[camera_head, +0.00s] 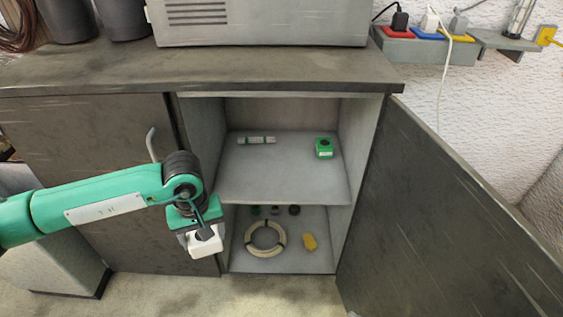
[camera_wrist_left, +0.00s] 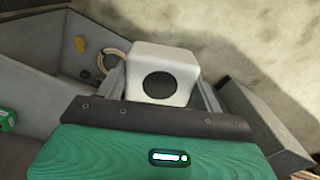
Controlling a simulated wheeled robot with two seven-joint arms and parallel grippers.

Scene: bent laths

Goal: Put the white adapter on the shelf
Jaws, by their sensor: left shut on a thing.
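The white adapter (camera_head: 206,243) is a small white block held in my left gripper (camera_head: 203,232), in front of the open cabinet at its lower left. It also shows in the left wrist view (camera_wrist_left: 163,70), with a dark round spot on its face. My left gripper is shut on it. My right gripper is not in view.
The cabinet door (camera_head: 450,220) stands open to the right. The lower compartment holds a pale ring (camera_head: 250,247), a yellow piece (camera_head: 310,242) and small dark round things (camera_head: 294,210). The middle and front of the upper shelf are clear.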

